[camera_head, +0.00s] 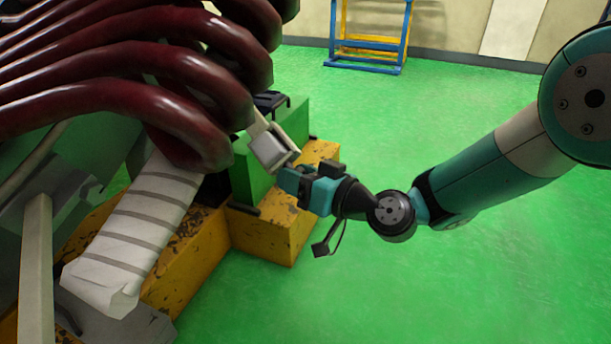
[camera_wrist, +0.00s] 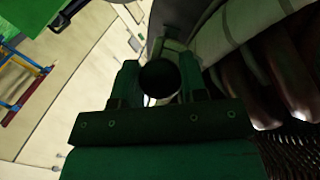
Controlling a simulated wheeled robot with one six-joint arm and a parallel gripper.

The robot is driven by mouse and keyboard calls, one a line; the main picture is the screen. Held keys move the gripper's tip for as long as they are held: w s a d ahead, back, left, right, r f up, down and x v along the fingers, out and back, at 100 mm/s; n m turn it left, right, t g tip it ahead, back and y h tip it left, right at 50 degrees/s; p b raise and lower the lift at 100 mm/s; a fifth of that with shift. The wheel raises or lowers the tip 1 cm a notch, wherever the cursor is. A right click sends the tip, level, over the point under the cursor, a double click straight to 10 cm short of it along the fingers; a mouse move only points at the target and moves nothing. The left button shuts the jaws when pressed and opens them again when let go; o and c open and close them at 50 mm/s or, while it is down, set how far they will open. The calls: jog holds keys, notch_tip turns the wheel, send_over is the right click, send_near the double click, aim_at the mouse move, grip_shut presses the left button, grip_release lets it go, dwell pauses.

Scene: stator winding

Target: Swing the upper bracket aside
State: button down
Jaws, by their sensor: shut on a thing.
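The upper bracket (camera_head: 267,148) is a pale grey, frame-like piece beside the lowest dark red winding loops in the head view. My gripper (camera_head: 288,174), with teal fingers, meets its lower end from the right. In the wrist view, my gripper (camera_wrist: 160,82) has its two green fingers on either side of a dark round part, and a pale bar runs on beyond it. The fingers are shut on this part, which I take to be the bracket's end. The exact contact is dark and partly hidden by the fingers.
Dark red winding loops (camera_head: 190,70) fill the upper left, close to the bracket. A white wrapped bar (camera_head: 135,235) hangs below them. A yellow block base (camera_head: 270,232) and green block (camera_head: 255,178) stand behind my gripper.

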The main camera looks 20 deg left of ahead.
jog(key=c, duration=0.7)
grip_release()
jog(key=shift+o, duration=0.2)
jog(key=shift+d, duration=0.1)
jog(key=b+v, duration=0.5)
jog(key=v, duration=1.2)
jog(key=shift+b, duration=0.3)
jog(key=shift+d, duration=0.1)
